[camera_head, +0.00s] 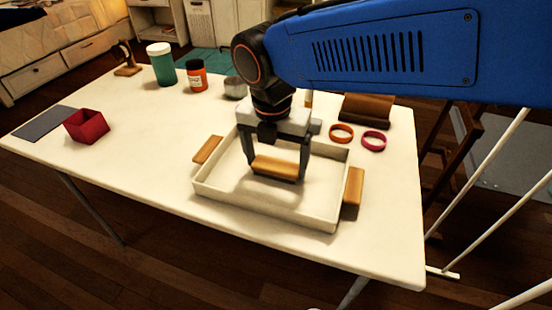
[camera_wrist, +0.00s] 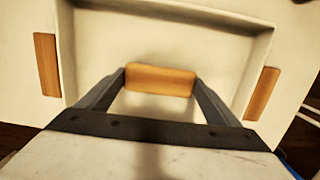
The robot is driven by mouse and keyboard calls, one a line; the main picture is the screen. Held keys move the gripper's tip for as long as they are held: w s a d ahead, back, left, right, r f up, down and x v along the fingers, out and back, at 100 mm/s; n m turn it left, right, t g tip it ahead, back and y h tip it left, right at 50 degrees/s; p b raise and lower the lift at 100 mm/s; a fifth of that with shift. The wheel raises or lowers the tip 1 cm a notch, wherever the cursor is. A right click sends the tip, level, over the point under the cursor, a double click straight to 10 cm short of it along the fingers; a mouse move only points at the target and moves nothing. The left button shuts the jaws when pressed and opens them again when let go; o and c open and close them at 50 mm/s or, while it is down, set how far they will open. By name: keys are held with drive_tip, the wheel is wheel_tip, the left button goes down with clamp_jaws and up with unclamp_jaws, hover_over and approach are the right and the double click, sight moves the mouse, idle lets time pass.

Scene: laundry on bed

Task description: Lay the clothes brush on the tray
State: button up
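The clothes brush (camera_head: 275,165) has a wooden back with a dark underside. My gripper (camera_head: 277,174) points down over the tray with one finger at each end of the brush, gripping it lengthwise. The wrist view shows the brush (camera_wrist: 160,79) between both fingertips (camera_wrist: 161,84). The white tray (camera_head: 265,212) has low walls and wooden handles at its left and right ends; its wall also shows in the wrist view (camera_wrist: 180,13). The brush is inside the tray's outline, low over its floor. I cannot tell whether its underside touches the floor.
On the white table (camera_head: 150,160) stand a green bottle (camera_head: 162,68), an orange jar (camera_head: 197,79), a metal tin (camera_head: 235,88) and a red box (camera_head: 87,126). Orange (camera_head: 341,134) and pink (camera_head: 374,141) rings and a brown object (camera_head: 367,110) lie right of the arm. The front left is clear.

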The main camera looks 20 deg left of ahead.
sight(274, 170)
drive_tip(key=o, duration=0.3)
drive_tip(key=shift+r, duration=0.1)
wheel_tip(274, 170, up, 12)
drive_tip(key=s, duration=0.1)
drive_tip(key=shift+s, duration=0.2)
drive_tip(key=shift+d, duration=0.1)
idle(0.5)
